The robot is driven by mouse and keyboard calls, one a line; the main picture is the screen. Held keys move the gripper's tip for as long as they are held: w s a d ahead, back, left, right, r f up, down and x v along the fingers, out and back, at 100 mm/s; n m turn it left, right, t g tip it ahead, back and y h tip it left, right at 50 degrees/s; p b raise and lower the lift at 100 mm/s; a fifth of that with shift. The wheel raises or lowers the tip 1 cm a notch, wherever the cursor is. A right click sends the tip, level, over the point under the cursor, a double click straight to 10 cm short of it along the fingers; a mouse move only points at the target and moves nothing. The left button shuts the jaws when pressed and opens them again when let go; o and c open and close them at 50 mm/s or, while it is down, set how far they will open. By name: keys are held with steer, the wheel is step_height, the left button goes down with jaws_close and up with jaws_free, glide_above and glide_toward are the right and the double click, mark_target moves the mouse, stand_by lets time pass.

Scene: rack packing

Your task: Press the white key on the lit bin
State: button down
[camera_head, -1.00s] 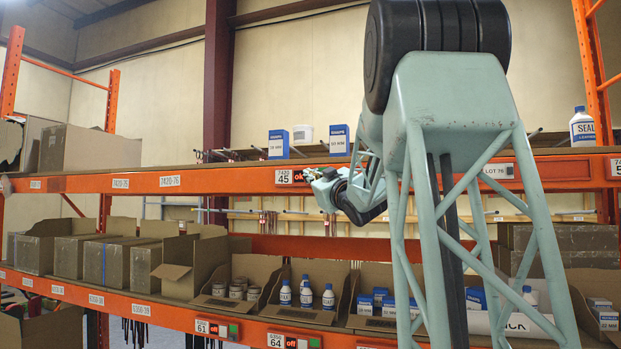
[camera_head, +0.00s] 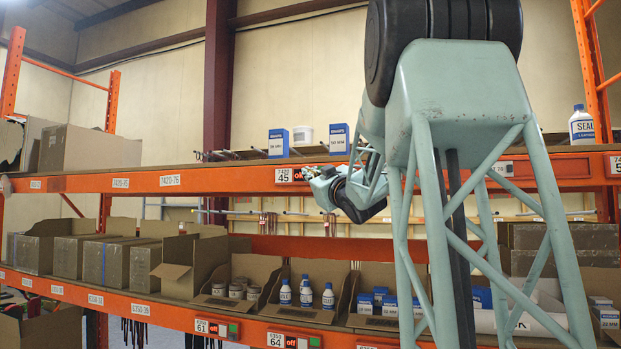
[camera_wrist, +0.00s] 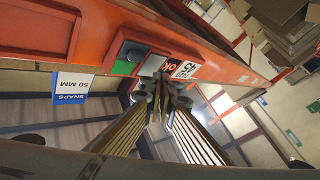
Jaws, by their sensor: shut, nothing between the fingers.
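The lit bin's panel sits on the orange upper beam, with a "7420 45" label (camera_head: 284,175) and a red display (camera_head: 298,175) lit "ok". In the wrist view the display (camera_wrist: 168,66) shows upside down beside a pale key (camera_wrist: 152,66), which looks like the white key. A green key (camera_wrist: 122,68) is further left. My gripper (camera_head: 312,172) is at the beam, right of the display. In the wrist view my gripper (camera_wrist: 165,88) is shut and empty, its fingertips just below the pale key and display. Whether it touches the panel I cannot tell.
Blue-and-white boxes (camera_head: 278,143) and a white tub (camera_head: 303,135) stand on the shelf above the beam. A blue "SNAPS 50 MM" box (camera_wrist: 72,84) is near my gripper. Cardboard bins with bottles (camera_head: 306,291) line the lower shelf, with unlit-key panels reading "off" (camera_head: 291,342).

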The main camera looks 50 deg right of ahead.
steer(key=shift+a, duration=0.1)
stand_by(0.3)
steer(key=shift+s+a+b, duration=0.35)
steer(key=shift+a+b, duration=0.15)
steer(key=shift+a, duration=0.25)
steer(key=shift+s+a+b, duration=0.35)
steer(key=shift+a+b, duration=0.1)
steer(key=shift+a, duration=0.25)
steer(key=shift+s+a+b, duration=0.35)
steer(key=shift+a+b, duration=0.15)
steer(key=shift+a, duration=0.25)
